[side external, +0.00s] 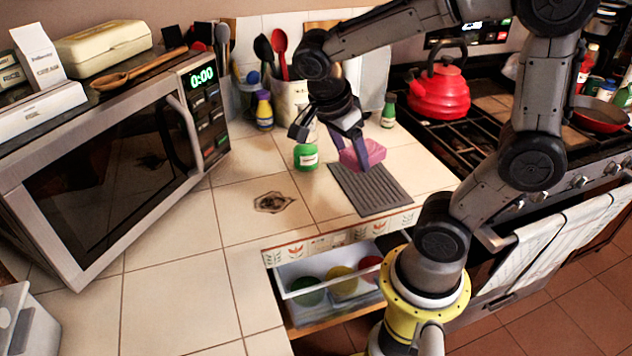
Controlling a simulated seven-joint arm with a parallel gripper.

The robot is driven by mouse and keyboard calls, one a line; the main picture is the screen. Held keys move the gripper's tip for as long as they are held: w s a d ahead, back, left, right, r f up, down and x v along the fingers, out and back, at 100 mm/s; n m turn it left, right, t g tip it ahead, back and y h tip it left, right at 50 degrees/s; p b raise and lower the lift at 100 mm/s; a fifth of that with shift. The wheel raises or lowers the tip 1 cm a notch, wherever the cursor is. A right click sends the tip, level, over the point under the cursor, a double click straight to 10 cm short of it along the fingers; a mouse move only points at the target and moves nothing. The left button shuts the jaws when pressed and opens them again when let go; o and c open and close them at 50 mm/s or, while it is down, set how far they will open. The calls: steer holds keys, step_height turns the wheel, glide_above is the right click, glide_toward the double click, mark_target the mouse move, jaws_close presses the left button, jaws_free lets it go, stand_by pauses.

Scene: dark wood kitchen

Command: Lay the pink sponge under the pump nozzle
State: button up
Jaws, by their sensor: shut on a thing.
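The pink sponge (372,152) is in my gripper (353,145), which is shut on it. The sponge appears to be just above the back edge of a grey ribbed mat (375,190); I cannot tell whether it touches. A green bottle (306,156) with a pale label stands upright on the tiles, just left of the sponge. Its upper part is partly covered by my gripper, so I cannot make out the pump nozzle.
A microwave (110,160) fills the left. Utensil holders and a yellow-purple bottle (264,110) stand behind. A small green bottle (389,110) and red kettle (440,90) are to the right. An open drawer (325,285) with bowls lies below the counter edge.

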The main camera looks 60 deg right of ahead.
steer(key=m+g, duration=0.1)
steer(key=m, duration=0.2)
steer(key=shift+d+y, duration=0.15)
steer(key=shift+y, duration=0.15)
steer(key=shift+w+m, duration=0.2)
steer(key=shift+m, duration=0.1)
glide_above(309, 183)
steer(key=s+a, duration=0.3)
step_height(309, 183, down, 5)
steer(key=f, duration=0.1)
steer(key=w+d+f, duration=0.1)
steer(key=w+f, duration=0.1)
steer(key=shift+w+d+f, duration=0.15)
steer(key=shift+w+f, duration=0.1)
steer(key=shift+f, duration=0.1)
steer(key=shift+w+d+f, duration=0.2)
steer(key=shift+w+f, duration=0.3)
steer(key=shift+f, duration=0.15)
steer(key=shift+w+d+f, duration=0.1)
steer(key=shift+w+f, duration=0.05)
steer(key=shift+f, duration=0.75)
steer(key=shift+w+f, duration=0.1)
steer(key=shift+f, duration=0.8)
steer(key=shift+f, duration=0.1)
steer(key=o, duration=1.1)
steer(key=shift+o, duration=0.2)
